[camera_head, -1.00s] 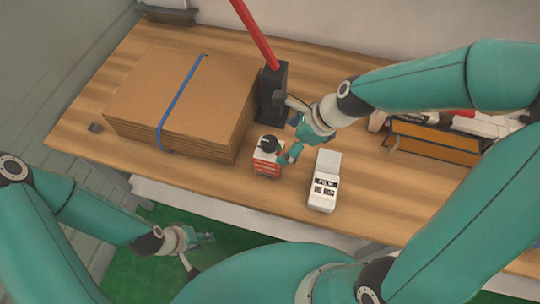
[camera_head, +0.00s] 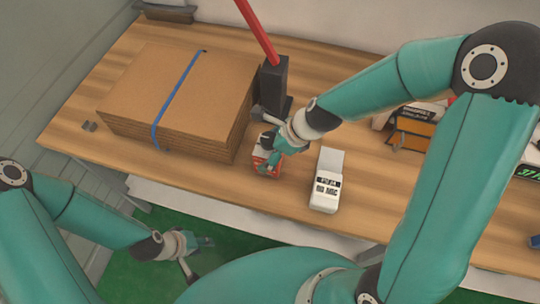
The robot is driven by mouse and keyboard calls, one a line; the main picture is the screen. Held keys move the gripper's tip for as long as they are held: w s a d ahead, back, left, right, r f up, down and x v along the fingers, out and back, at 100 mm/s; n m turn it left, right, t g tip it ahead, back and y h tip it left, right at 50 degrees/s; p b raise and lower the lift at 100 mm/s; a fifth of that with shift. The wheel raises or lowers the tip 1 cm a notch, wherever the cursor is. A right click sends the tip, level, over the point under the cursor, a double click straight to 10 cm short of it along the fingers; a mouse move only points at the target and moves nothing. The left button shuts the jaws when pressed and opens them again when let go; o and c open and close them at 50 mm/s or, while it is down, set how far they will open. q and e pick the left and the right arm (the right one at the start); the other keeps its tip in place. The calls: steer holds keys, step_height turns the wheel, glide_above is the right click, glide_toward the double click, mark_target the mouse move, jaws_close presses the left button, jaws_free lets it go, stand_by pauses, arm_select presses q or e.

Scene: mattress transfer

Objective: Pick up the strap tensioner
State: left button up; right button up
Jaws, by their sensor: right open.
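A small red and white device, which looks like the strap tensioner (camera_head: 267,168), stands on the wooden table just right of the cardboard stack. My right gripper (camera_head: 265,140) is open and right over it, with its fingers spread and partly hiding the device. Whether a finger touches it, I cannot tell. My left gripper (camera_head: 199,255) is open and empty, low in front of the table over the green floor.
A cardboard stack (camera_head: 180,90) with a blue strap lies left of the device. A black block (camera_head: 272,82) with a red pole stands behind it. An orange and black box (camera_head: 412,128) is further right.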

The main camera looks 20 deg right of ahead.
steer(key=shift+s, duration=0.1)
steer(key=c, duration=1.9)
steer(key=shift+o, duration=0.2)
steer(key=shift+r, duration=0.2)
